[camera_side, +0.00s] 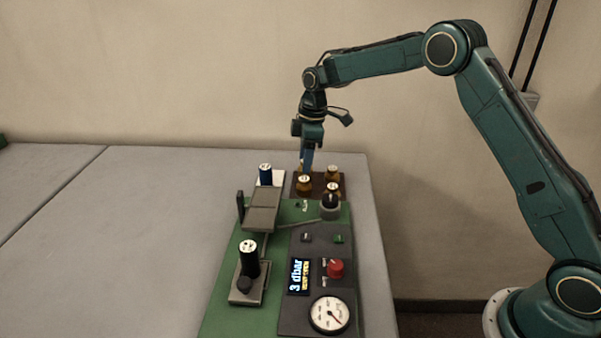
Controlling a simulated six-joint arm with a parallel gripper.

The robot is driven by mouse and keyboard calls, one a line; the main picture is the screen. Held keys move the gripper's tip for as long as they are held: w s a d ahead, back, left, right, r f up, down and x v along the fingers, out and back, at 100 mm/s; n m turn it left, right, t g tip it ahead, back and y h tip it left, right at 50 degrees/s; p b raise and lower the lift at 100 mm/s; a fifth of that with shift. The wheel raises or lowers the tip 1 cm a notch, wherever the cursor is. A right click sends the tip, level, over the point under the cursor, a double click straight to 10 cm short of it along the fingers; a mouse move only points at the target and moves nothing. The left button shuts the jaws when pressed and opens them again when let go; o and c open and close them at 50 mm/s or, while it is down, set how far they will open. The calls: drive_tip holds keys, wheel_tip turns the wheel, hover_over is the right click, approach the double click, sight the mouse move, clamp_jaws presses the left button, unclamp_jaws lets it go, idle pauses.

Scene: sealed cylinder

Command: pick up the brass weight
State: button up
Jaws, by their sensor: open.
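Three brass-coloured weights stand on a dark brown tray (318,195) at the far end of the green bench unit. One weight (304,186) is at the left, one (333,173) at the back right, and one (333,189) at the front right. They have pale marked tops, too small to read. My gripper (306,168) points down over the back left of the tray, just above or behind the left weight in the picture. Its jaws are open and hold nothing that I can see. The exact gap between fingertips and weight cannot be told.
A blue cylinder (265,174) stands on a white pad left of the tray. In front are a hinged grey plate (263,207), a black cylinder (249,259), a dark knob (330,204), a red knob (336,268), a "3 dbar" display (299,276) and a gauge (330,314). The table's left is clear.

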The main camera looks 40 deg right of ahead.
drive_tip(key=shift+a+f, duration=0.2)
drive_tip(key=shift+f, duration=1.5)
drive_tip(key=shift+r, duration=0.1)
clamp_jaws()
